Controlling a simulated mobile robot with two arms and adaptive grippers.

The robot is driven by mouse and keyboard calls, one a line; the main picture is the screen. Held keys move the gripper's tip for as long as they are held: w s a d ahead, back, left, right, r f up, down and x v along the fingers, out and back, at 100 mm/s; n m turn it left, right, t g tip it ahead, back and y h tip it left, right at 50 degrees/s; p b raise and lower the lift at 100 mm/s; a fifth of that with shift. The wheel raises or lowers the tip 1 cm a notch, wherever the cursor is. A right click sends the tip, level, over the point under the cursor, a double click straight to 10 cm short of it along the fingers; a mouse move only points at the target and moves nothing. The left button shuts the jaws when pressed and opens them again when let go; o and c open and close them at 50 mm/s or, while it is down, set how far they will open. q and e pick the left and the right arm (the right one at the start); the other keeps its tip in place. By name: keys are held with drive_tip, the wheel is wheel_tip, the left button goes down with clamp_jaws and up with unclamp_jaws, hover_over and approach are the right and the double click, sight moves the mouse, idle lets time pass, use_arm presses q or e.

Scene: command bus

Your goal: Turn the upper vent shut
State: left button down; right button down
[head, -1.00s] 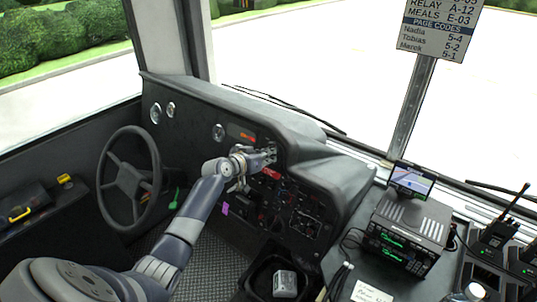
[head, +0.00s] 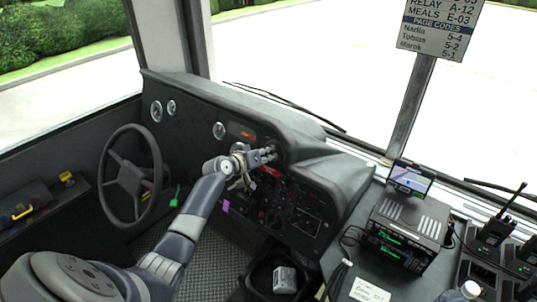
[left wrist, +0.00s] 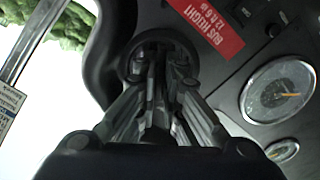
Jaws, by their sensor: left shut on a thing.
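The upper vent (head: 279,148) is a dark round outlet at the right of the dashboard, partly covered by my left gripper. In the left wrist view its dark ring (left wrist: 135,65) surrounds my fingertips. My left gripper (head: 268,154) reaches into the vent from the left. In the left wrist view its fingers (left wrist: 160,62) are drawn close together inside the ring, shut on the vent's middle part. The fingers hide that part, so I cannot tell how far it is turned. My right gripper is not in view.
A red label (left wrist: 207,22) and round gauges (left wrist: 278,91) sit beside the vent. The steering wheel (head: 130,180) is left of my arm. A switch panel (head: 300,208) lies below the vent. A radio unit (head: 408,232) with a small screen stands to the right.

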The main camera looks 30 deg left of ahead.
use_arm(q)
drive_tip(key=c, duration=1.7)
unclamp_jaws()
drive_tip(key=v, duration=1.2)
